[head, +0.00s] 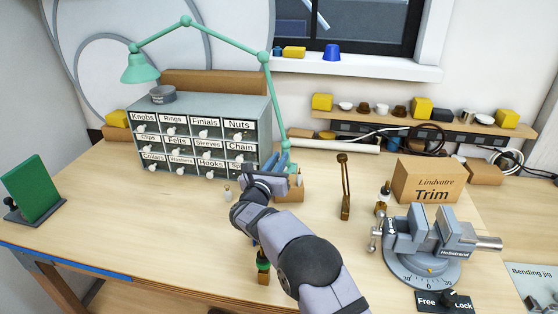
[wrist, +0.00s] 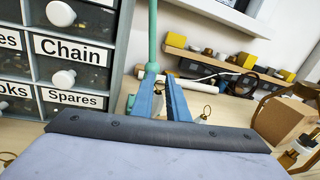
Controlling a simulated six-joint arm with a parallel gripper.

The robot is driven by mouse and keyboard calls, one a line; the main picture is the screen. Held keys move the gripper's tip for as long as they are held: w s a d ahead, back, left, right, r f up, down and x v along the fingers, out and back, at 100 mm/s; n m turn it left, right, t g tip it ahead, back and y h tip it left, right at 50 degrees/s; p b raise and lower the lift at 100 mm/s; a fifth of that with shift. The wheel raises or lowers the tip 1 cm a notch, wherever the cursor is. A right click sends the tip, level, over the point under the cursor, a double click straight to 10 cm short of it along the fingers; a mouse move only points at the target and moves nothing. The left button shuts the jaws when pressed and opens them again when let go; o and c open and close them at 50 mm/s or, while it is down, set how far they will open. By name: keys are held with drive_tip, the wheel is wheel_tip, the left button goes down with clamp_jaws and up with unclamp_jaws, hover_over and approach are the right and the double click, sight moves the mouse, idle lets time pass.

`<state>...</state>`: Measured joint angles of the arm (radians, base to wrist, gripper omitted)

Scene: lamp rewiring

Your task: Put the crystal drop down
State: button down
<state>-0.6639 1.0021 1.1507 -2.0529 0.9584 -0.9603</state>
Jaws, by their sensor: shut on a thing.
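My gripper (head: 283,160) is above the bench, just right of the drawer cabinet, with its blue fingers pointing away from the head camera. In the wrist view the two blue fingers (wrist: 160,90) are close together on a small pale piece with a thin wire loop, which looks like the crystal drop (wrist: 160,85). The fingers hide most of it, and I cannot make it out in the head view. Another small piece with a wire loop (wrist: 205,112) shows right of the fingers. A small clear piece (head: 228,194) stands on the bench left of my wrist.
A brass stand (head: 344,185), the Trim box (head: 428,182) and a grey vise (head: 425,240) stand to the right. The bench's front left (head: 130,225) is clear.

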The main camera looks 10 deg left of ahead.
drive_tip(key=shift+f, duration=0.3)
drive_tip(key=shift+f, duration=0.25)
drive_tip(key=c, duration=1.7)
unclamp_jaws()
drive_tip(key=shift+r, duration=0.1)
drive_tip(key=shift+r, duration=0.1)
drive_tip(key=shift+r, duration=0.15)
drive_tip(key=shift+s+a+f, duration=0.1)
drive_tip(key=shift+s+f, duration=0.1)
drive_tip(key=shift+s, duration=0.15)
drive_tip(key=s+b, duration=0.1)
drive_tip(key=s, duration=0.2)
drive_tip(key=s+a+b, duration=0.1)
drive_tip(key=s, duration=0.3)
drive_tip(key=s+b, duration=0.1)
drive_tip(key=s, duration=0.3)
drive_tip(key=shift+s+a, duration=0.15)
drive_tip(key=shift+a, duration=0.15)
